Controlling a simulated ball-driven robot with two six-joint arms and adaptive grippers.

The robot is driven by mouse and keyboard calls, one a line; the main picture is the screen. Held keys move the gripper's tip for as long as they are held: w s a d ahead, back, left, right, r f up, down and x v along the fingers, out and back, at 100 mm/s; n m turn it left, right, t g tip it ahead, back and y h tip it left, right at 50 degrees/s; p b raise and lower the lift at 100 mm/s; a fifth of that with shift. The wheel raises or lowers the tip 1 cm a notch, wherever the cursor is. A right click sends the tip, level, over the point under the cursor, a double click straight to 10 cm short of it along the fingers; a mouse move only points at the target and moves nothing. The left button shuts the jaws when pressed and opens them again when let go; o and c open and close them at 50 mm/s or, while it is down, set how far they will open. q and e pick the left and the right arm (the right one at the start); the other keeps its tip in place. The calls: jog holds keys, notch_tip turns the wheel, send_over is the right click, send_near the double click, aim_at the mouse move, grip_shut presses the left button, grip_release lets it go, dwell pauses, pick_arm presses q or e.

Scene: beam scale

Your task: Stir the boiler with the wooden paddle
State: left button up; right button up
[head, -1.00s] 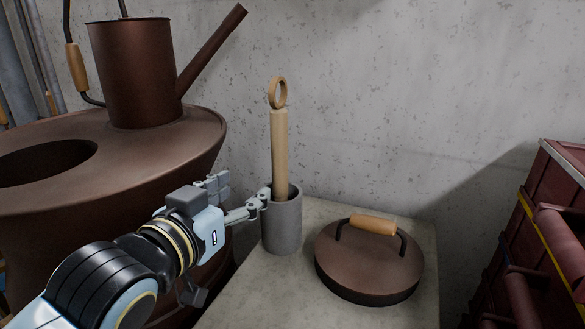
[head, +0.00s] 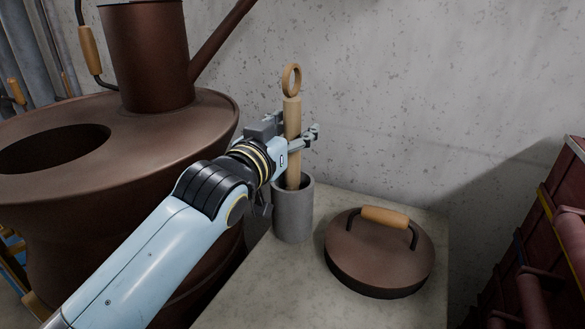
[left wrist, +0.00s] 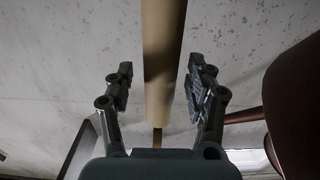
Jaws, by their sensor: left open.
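The wooden paddle (head: 292,112) stands upright in a grey cylindrical holder (head: 293,213) on the stone counter, with a ring at its top end. My left gripper (head: 304,140) is open at the paddle's shaft, above the holder's rim. In the left wrist view the shaft (left wrist: 162,60) runs between the two open fingers (left wrist: 160,95), with a gap on each side. The boiler (head: 185,112) is a large brown metal vessel at the left, with a dark round opening (head: 50,148) in its top. Its inside is too dark to make out. My right gripper is not in view.
A brown lid (head: 378,252) with a wooden handle lies on the counter (head: 260,295), right of the holder. A brown can-like vessel with a spout (head: 148,60) rises from the boiler's top. Dark red crates (head: 560,240) stand at the right. A concrete wall closes the back.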

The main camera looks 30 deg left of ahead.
pick_arm(q)
grip_shut()
dwell(0.3)
jog(key=shift+r, duration=0.2)
